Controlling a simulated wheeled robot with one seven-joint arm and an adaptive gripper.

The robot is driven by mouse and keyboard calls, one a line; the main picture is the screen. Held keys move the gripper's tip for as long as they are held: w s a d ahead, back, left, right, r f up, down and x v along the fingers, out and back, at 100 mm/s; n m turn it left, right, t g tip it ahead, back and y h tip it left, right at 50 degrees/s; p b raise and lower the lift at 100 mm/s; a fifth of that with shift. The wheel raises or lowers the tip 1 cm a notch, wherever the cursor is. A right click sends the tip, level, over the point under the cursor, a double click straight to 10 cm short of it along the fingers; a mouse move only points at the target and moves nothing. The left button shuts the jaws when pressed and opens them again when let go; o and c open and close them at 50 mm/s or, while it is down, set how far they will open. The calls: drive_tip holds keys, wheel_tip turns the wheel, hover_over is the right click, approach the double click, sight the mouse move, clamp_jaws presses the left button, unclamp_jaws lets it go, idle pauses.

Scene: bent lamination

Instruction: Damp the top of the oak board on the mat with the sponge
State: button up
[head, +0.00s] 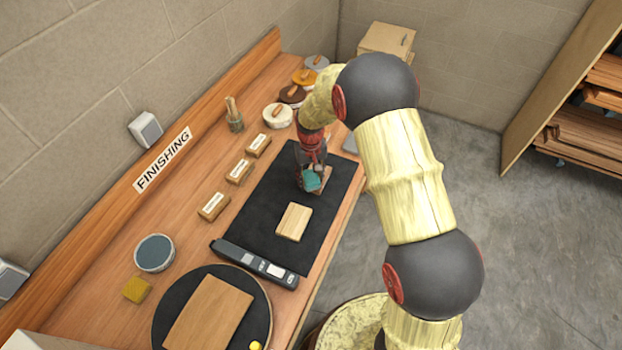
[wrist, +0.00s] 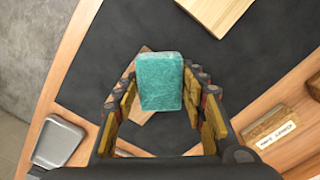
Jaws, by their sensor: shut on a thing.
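My gripper (head: 311,184) is shut on a teal, sponge-like block (wrist: 161,82) over the far part of the dark mat (head: 262,205). The block also shows in the head view (head: 312,180). A browner wood board lies under it; its edge shows in the wrist view (wrist: 139,114), and the block covers much of it. I cannot tell whether the block touches this board. A pale wood board (head: 294,222) lies flat on the mat nearer the front, clear of my gripper; it shows at the top of the wrist view (wrist: 216,12). I cannot tell which board is oak.
A round bowl (head: 155,253) and a yellow block (head: 137,289) stand left of the mat. A dark bar (head: 254,263) lies along its near edge. A larger board (head: 208,316) lies on a round black turntable. Labelled blocks (head: 239,171) line the left side; round tins stand behind.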

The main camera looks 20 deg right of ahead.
sight(311, 176)
drive_tip(key=shift+w+d+r+p, duration=0.1)
drive_tip(key=shift+r+p, duration=0.1)
drive_tip(key=shift+r, duration=0.35)
drive_tip(key=shift+w+d+r+p, duration=0.1)
drive_tip(key=shift+r+p, duration=0.1)
drive_tip(key=shift+r, duration=0.3)
drive_tip(key=shift+a+r+p, duration=0.15)
drive_tip(key=shift+r+p, duration=0.25)
drive_tip(key=shift+r, duration=0.35)
drive_tip(key=shift+r+p, duration=0.75)
drive_tip(key=shift+r, duration=0.7)
